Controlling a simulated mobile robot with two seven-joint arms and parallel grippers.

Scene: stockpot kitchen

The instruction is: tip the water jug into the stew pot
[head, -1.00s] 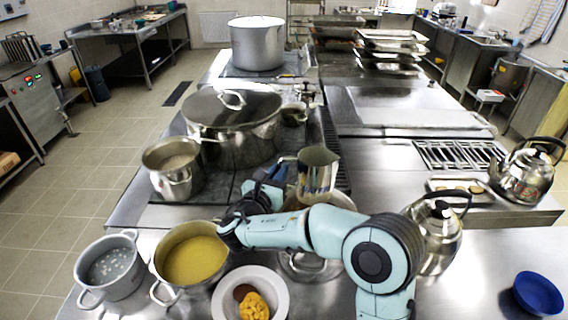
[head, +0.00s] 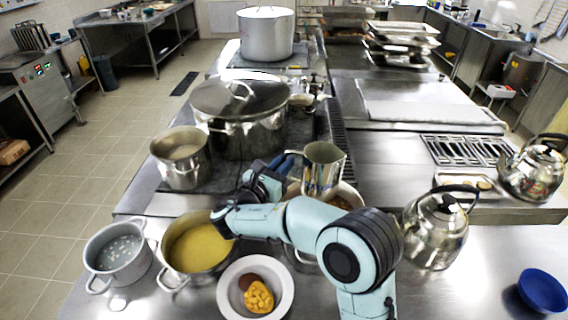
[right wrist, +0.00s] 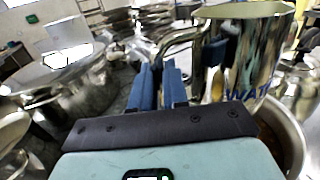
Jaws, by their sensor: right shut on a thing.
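The water jug (head: 323,168) is a shiny metal pitcher with blue lettering. It looks close to upright, over or just behind the stew pot; I cannot tell the exact gap. My right gripper (head: 277,168) is shut on the jug's handle, on its left side. In the right wrist view the blue fingers (right wrist: 158,88) meet at the handle of the jug (right wrist: 245,60). The stew pot (head: 357,194) has brown contents and is partly hidden by my right arm and the jug. Its rim also shows in the right wrist view (right wrist: 294,128). My left gripper is out of view.
A pot of yellow soup (head: 198,245), a grey pot (head: 119,255) and a white plate (head: 283,301) with food stand at front left. Kettles (head: 436,230) and a blue bowl (head: 542,291) are at right. A large lidded pot (head: 240,120) stands behind.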

